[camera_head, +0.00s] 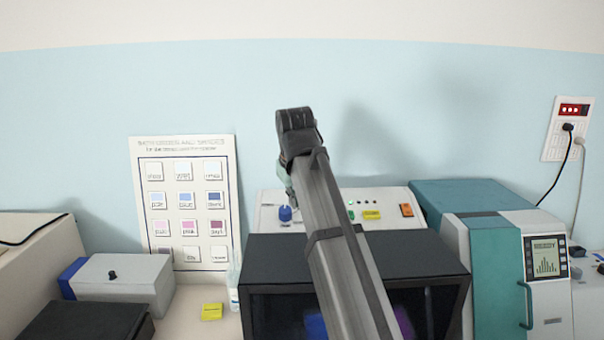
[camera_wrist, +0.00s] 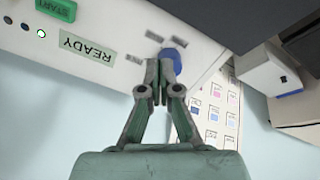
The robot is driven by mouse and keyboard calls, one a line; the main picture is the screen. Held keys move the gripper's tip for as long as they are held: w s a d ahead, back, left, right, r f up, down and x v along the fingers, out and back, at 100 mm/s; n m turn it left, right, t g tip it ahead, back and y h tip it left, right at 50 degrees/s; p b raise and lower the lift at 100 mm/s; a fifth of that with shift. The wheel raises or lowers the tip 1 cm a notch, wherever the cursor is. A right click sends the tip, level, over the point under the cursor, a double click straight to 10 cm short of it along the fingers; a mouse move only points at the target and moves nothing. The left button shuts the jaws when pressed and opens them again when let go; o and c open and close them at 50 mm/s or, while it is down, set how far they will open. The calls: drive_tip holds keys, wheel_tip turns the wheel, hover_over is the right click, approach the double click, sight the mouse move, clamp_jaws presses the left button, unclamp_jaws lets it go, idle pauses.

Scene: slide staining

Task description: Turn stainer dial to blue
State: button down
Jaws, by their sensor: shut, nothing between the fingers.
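The stainer (camera_head: 385,195) is a pale panel above a dark front, behind my arm in the head view. Its blue dial (camera_head: 285,213) sits at the left of the panel. In the wrist view the blue dial (camera_wrist: 174,58) is just beyond my gripper's tips. My gripper (camera_wrist: 158,64) is shut and empty, its tips beside the dial; I cannot tell whether they touch it. Small labels surround the dial, too blurred to read. A READY label (camera_wrist: 87,47) and a green START button (camera_wrist: 56,9) show on the panel. In the head view my arm hides part of the stainer.
A color chart (camera_head: 187,205) leans on the wall at left. A grey box (camera_head: 120,278), a yellow note (camera_head: 212,311) and a small white bottle (camera_head: 233,290) stand left of the stainer. A teal and white machine (camera_head: 505,270) stands close at right.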

drive_tip(key=b, duration=0.1)
hover_over(286, 228)
drive_tip(key=d, duration=0.2)
drive_tip(key=shift+w+d+f, duration=0.1)
drive_tip(key=shift+f, duration=1.05)
drive_tip(key=shift+d+f, duration=0.1)
drive_tip(key=shift+f, duration=1)
drive_tip(key=shift+a+r, duration=0.1)
drive_tip(key=shift+r, duration=0.05)
drive_tip(key=shift+s+a+p, duration=0.5)
drive_tip(key=shift+a+p, duration=0.15)
drive_tip(key=shift+p, duration=0.5)
drive_tip(key=shift+s+a+f+p, duration=0.1)
drive_tip(key=shift+a+f+p, duration=0.15)
drive_tip(key=shift+a+p, duration=0.15)
drive_tip(key=shift+s, duration=0.15)
drive_tip(key=shift+s+f, duration=0.2)
drive_tip(key=v, duration=0.6)
